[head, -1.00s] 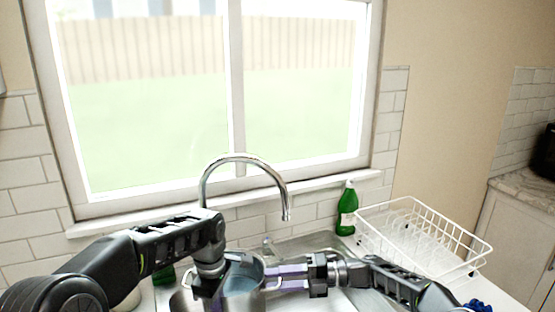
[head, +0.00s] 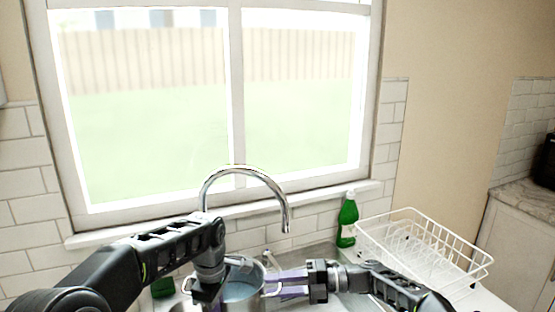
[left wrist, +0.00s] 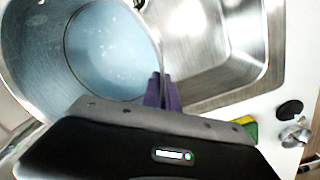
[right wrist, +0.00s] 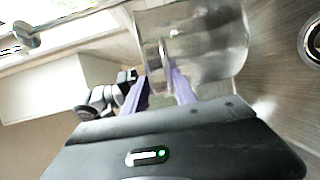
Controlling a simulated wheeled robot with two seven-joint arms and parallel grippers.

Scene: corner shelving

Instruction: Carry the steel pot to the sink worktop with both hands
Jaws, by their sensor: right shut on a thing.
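The steel pot (head: 240,292) is low in the middle of the head view, in front of the tap. It looks upright, with a pale blue inside that also shows in the left wrist view (left wrist: 108,45). My right gripper (head: 284,284) is shut on the pot's right-hand handle; the right wrist view shows its purple fingers (right wrist: 163,88) at the pot's side (right wrist: 205,40). My left gripper is at the pot's left side; its purple fingers (left wrist: 163,92) are close together beside the rim in the left wrist view. Whether they grip a handle is hidden.
A sink basin (left wrist: 215,50) lies beside the pot. A curved tap (head: 240,170) stands behind it, below the window. A green bottle (head: 347,222) and a white wire dish rack (head: 425,245) stand to the right. A yellow-green sponge (left wrist: 248,128) lies near my left gripper.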

